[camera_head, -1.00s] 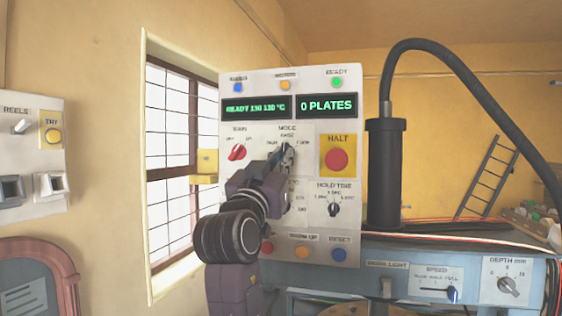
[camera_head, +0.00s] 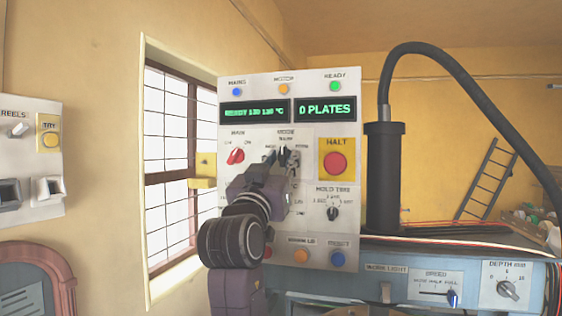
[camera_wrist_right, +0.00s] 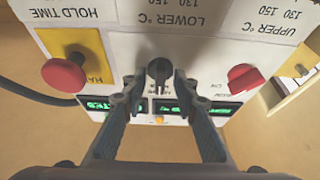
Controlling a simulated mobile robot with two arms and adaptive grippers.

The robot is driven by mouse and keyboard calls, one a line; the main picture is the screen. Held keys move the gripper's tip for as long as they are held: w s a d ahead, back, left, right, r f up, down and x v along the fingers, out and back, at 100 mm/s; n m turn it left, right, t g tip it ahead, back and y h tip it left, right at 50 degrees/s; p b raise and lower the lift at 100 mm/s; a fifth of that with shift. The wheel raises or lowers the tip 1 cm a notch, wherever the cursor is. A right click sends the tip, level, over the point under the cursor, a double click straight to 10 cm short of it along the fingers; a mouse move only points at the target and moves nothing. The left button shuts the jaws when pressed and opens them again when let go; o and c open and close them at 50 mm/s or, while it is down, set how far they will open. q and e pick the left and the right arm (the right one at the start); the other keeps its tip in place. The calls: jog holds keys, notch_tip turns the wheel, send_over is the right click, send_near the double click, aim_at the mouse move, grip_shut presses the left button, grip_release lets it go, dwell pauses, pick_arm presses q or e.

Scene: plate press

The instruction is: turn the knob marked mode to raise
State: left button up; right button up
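The mode knob (camera_wrist_right: 159,74) is dark with a pale mark and sits under the mode label on the white control panel (camera_head: 305,222). In the upside-down right wrist view its bar looks roughly upright. My right gripper (camera_wrist_right: 157,84) has its two fingers apart, one on each side of the knob, with gaps showing; it looks open. In the head view the right gripper (camera_head: 284,160) covers most of the knob and part of the lettering around it, just below the raise mark. Which mark the knob points to is hard to read. My left gripper is not in view.
A red main knob (camera_head: 235,156) is left of the mode knob and a red halt button (camera_head: 336,163) on yellow is to its right. The hold time knob (camera_head: 332,213) is lower right. A black cylinder (camera_head: 384,185) with a hose stands right of the panel.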

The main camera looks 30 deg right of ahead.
jog(key=shift+s+a+f, duration=0.15)
jog(key=shift+a+f, duration=0.05)
jog(key=shift+a, duration=0.1)
jog(key=v, duration=1.1)
jog(key=shift+a, duration=0.1)
